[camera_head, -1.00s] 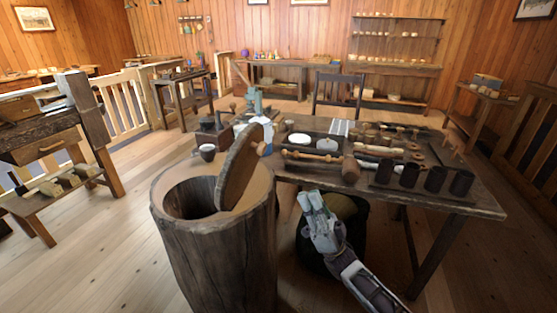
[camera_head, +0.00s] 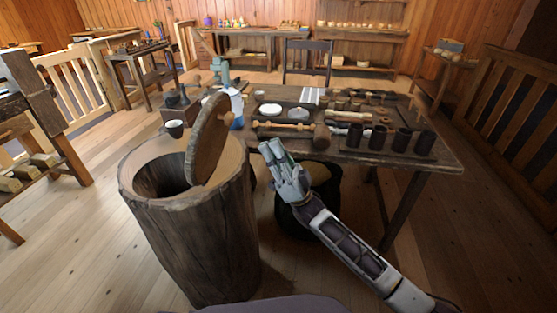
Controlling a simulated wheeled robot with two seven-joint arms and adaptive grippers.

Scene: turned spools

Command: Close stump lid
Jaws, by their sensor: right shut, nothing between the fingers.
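The wooden stump (camera_head: 195,235) stands on the floor at the left, in front of the table. Its top has a dark round opening. The round stump lid (camera_head: 207,140) stands up on edge at the right side of the opening, tilted, so the stump is open. My right gripper (camera_head: 270,150) is shut and empty. It is to the right of the lid, in front of the table edge, and apart from both lid and stump as seen here. My left gripper is not in view.
The work table (camera_head: 445,150) behind holds a mallet (camera_head: 320,135), dark cups (camera_head: 402,140) and other tools. A small cup (camera_head: 175,128) is by the stump's far rim. A dark bucket (camera_head: 310,218) stands under my right forearm. Floor left of the stump is clear.

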